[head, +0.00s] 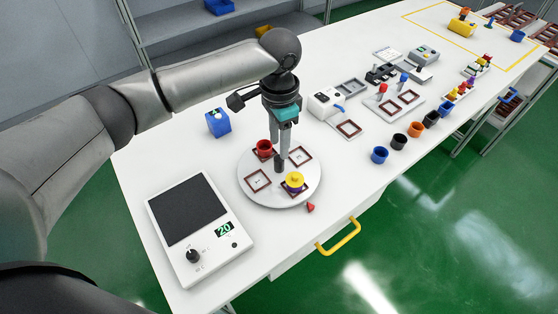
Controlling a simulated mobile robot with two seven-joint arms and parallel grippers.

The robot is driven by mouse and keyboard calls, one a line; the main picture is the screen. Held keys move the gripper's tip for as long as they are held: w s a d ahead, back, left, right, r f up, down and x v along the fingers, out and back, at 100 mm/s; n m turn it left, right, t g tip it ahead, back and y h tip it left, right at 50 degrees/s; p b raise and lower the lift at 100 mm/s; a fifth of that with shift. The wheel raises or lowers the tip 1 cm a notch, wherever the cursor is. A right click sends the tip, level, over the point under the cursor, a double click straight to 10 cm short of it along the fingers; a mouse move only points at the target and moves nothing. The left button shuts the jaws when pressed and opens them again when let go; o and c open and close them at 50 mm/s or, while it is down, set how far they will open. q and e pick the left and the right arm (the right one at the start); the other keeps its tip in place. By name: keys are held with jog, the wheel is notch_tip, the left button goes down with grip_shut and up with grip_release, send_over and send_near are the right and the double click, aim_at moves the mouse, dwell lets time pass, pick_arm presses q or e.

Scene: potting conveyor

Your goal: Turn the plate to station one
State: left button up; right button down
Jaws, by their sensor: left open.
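The plate (275,195) is a round, light grey turntable on the white table. It has several brown square frames, marked too small to read. A red pot (264,148) stands in the far-left frame. A yellow-topped item with purple below (295,180) sits in the near-right frame. A dark post (279,164) rises near the plate's middle. My left gripper (281,156) points down over the plate, open, with its fingertips at the post; I cannot tell whether they touch it. A small red pointer (310,208) lies just off the plate's near-right edge. My right gripper is not in view.
A scale-like panel (217,255) reading 20 stands at the near left. A blue box (218,123) is behind the plate. A white device (327,105) stands to the right, and several coloured pots line the front edge, including a blue one (379,155). A yellow drawer handle (340,238) sticks out in front.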

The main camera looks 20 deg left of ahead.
aim_at(280, 160)
pick_arm(q)
notch_tip(280, 160, down, 7)
jog(key=shift+f+b, duration=0.1)
jog(key=shift+b, duration=0.5)
grip_shut()
dwell(1.1)
